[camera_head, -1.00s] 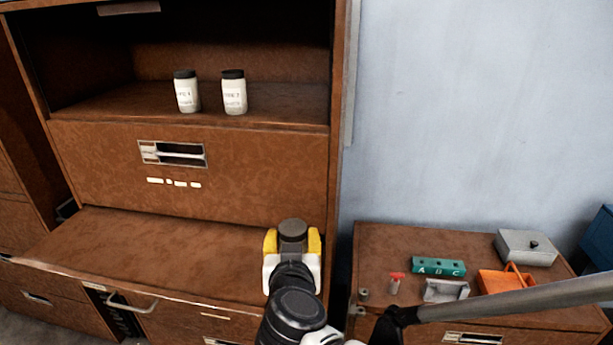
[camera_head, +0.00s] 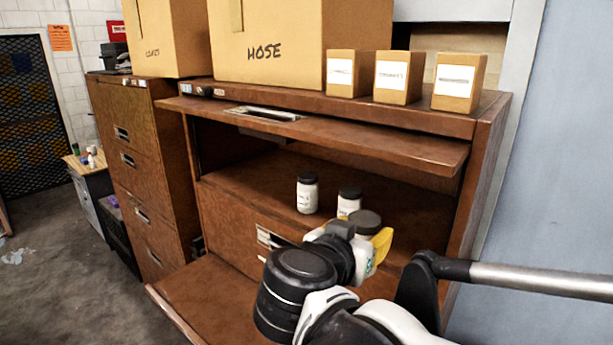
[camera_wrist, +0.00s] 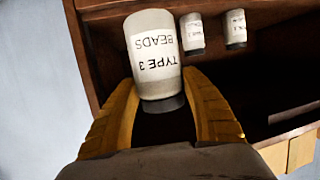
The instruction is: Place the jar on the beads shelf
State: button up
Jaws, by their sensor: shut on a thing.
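My gripper (camera_head: 368,242), with yellow fingers, is shut on a white jar with a dark lid (camera_head: 366,222). In the wrist view the held jar (camera_wrist: 155,55) is between the fingers (camera_wrist: 160,115), its label reading "TYPE 3 BEADS" upside down in the picture. The beads shelf (camera_head: 262,178) is the open compartment of the brown cabinet. Two similar jars stand upright on it: a left jar (camera_head: 307,194) and a right jar (camera_head: 349,201), which the held jar partly overlaps in view. The held jar is at the shelf's front right; whether it touches the shelf I cannot tell.
A raised door panel (camera_head: 330,132) juts out above the shelf opening. A HOSE carton (camera_head: 290,50) and several small labelled boxes (camera_head: 398,77) stand on the cabinet top. A pulled-down panel (camera_head: 205,295) projects below the shelf. The shelf's left part is clear.

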jog(key=shift+w+d+r, duration=0.25)
jog(key=shift+r, duration=0.15)
jog(key=w+d, duration=1.1)
jog(key=w, duration=0.4)
jog(key=shift+w+a+f+p, duration=0.1)
jog(key=shift+w+f+p, duration=0.05)
jog(key=shift+f, duration=1.65)
jog(key=shift+w+f+p, duration=0.1)
jog(key=shift+f+p, duration=0.05)
jog(key=shift+f, duration=1.65)
jog(key=shift+s, duration=0.1)
jog(key=shift+f, duration=0.15)
jog(key=o, duration=1.4)
